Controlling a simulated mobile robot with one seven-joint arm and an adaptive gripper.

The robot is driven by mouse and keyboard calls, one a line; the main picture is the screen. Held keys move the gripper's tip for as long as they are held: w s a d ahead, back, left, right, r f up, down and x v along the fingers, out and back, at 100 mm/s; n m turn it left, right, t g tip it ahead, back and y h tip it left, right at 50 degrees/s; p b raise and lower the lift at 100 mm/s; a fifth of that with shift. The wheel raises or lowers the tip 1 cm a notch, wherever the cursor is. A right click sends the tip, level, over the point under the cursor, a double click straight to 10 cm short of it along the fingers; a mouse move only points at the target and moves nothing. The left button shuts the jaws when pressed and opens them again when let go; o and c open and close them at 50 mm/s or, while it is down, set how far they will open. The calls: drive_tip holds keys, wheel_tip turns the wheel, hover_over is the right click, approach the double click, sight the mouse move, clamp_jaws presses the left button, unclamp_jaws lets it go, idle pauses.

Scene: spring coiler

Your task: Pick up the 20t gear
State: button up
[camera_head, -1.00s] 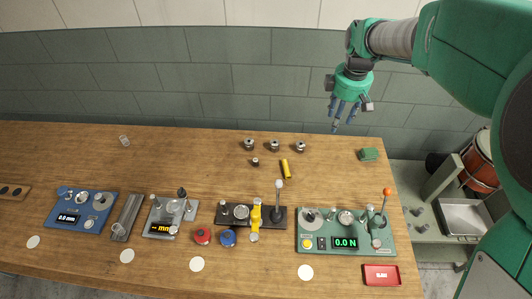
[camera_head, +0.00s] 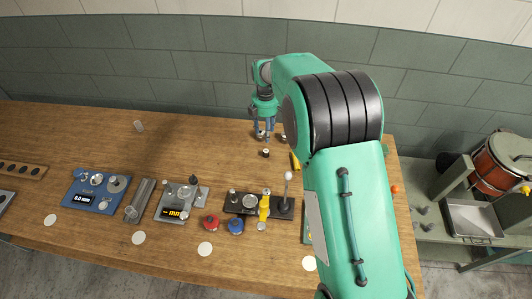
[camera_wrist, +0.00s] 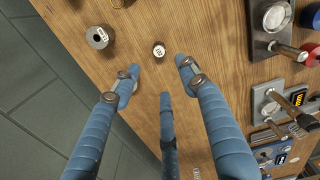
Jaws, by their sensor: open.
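A small dark round piece with a white label on top (camera_wrist: 159,49) stands on the wooden table just beyond my fingertips; it also shows in the head view (camera_head: 265,153). I cannot surely read its label, so I cannot tell whether it is the 20t gear. A silver round piece with a dark hole (camera_wrist: 99,37) stands to its left in the wrist view, and another (camera_wrist: 120,2) is cut by the top edge.
A yellow cylinder (camera_head: 295,160) lies beside my arm, which hides part of the table's right side. Blue (camera_head: 79,199), grey and black (camera_head: 240,210) stations line the front, with red (camera_head: 211,222) and blue buttons.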

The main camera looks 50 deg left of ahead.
drive_tip(key=shift+s+a+f, duration=0.1)
idle(0.3)
approach(266, 151)
drive_tip(key=shift+s+a+f, duration=0.1)
drive_tip(key=shift+f, duration=1.2)
drive_tip(key=shift+s+a+f, duration=0.1)
drive_tip(key=shift+f, duration=1.15)
drive_tip(key=shift+d+f, duration=0.1)
drive_tip(key=shift+w+f, duration=0.2)
drive_tip(key=shift+f, duration=2.3)
clamp_jaws()
